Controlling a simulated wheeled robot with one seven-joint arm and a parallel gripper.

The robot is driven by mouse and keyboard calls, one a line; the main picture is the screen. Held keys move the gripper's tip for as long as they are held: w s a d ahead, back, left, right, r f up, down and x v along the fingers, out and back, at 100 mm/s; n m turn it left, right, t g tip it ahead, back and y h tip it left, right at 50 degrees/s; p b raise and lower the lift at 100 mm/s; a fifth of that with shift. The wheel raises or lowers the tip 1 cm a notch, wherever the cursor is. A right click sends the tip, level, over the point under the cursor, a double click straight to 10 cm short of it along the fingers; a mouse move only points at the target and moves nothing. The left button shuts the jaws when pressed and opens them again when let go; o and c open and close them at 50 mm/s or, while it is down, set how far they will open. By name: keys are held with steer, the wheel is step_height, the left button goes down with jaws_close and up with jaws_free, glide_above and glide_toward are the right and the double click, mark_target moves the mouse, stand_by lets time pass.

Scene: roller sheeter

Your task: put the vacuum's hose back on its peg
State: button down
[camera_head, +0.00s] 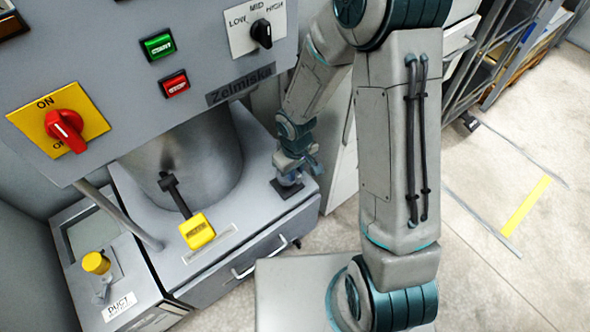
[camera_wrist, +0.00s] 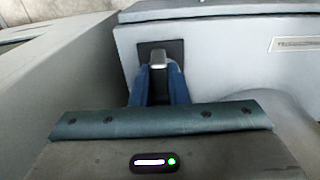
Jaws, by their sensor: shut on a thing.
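My gripper (camera_wrist: 158,82) is at the right end of the grey machine's ledge (camera_head: 232,232). In the wrist view its blue fingers are closed around a small silver-topped piece (camera_wrist: 157,58), which stands at a black square plate (camera_wrist: 174,49). In the head view my gripper (camera_head: 291,180) is just above that plate (camera_head: 296,189), and the piece is mostly hidden by the fingers. I cannot make out a vacuum, its hose or a peg for certain in either view.
A metal drum (camera_head: 190,165) stands on the ledge, with a yellow-ended black lever (camera_head: 197,231) before it. A control panel (camera_head: 125,75) overhangs the drum. A duct box (camera_head: 120,306) with a yellow knob (camera_head: 97,263) is at left. Floor (camera_head: 500,260) at right is open.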

steer(key=shift+f, duration=0.2)
stand_by(0.3)
steer(key=shift+f+b, duration=0.55)
steer(key=shift+b, duration=0.05)
steer(key=shift+f+b, duration=0.8)
steer(key=shift+f, duration=0.1)
stand_by(0.7)
steer(key=c, duration=1.3)
jaws_free()
step_height(320, 180, up, 14)
steer(key=p, duration=0.5)
steer(key=shift+s+p, duration=0.1)
steer(key=shift+p, duration=0.25)
